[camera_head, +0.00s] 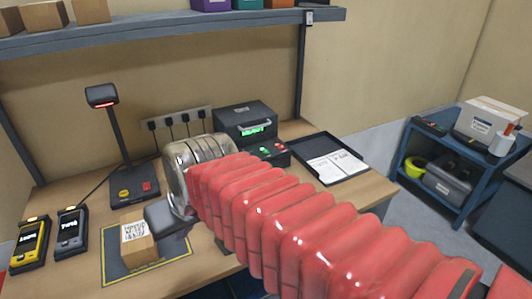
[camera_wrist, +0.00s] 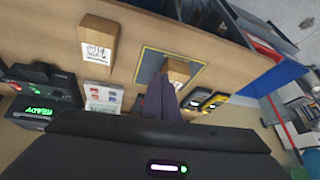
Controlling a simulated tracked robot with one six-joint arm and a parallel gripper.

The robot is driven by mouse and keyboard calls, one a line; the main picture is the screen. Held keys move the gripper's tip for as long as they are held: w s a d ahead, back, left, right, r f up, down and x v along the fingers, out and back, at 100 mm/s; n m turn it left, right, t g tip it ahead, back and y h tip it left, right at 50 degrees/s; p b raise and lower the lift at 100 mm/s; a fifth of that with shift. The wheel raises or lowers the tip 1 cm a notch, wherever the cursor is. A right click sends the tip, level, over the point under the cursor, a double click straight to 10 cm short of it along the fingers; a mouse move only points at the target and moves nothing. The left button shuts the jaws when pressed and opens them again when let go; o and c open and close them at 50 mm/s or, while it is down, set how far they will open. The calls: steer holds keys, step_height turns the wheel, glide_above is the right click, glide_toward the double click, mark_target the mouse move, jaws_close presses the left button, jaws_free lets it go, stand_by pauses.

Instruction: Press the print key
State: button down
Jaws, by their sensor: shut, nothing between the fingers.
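A dark label printer (camera_head: 245,122) with a lit green display stands at the back of the bench. In the wrist view the printer (camera_wrist: 45,108) reads READY. In front of it is a dark key box (camera_head: 270,152) with a red and a green key, partly behind my arm. It also shows in the wrist view (camera_wrist: 38,76). I cannot read which key is the print key. My gripper (camera_head: 168,217) is shut and empty, apart from the keys and to their left, over the mat area. Its fingers also show in the wrist view (camera_wrist: 163,98).
A labelled carton (camera_head: 138,243) sits on the mat (camera_head: 115,273) close to my gripper. A scanner stand (camera_head: 130,190) and two handheld devices (camera_head: 30,243) are at left. A tray with papers (camera_head: 318,147) is at right. A second carton (camera_wrist: 98,40) shows in the wrist view.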

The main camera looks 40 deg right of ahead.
steer(key=w+d+r+m, duration=0.3)
steer(key=w+d, duration=0.6)
steer(key=w, duration=0.2)
steer(key=m+t+h, duration=0.2)
steer(key=m+t, duration=0.1)
steer(key=m, duration=0.4)
glide_above(268, 153)
step_height(268, 153, down, 4)
steer(key=shift+a, duration=0.1)
steer(key=shift+f, duration=4.45)
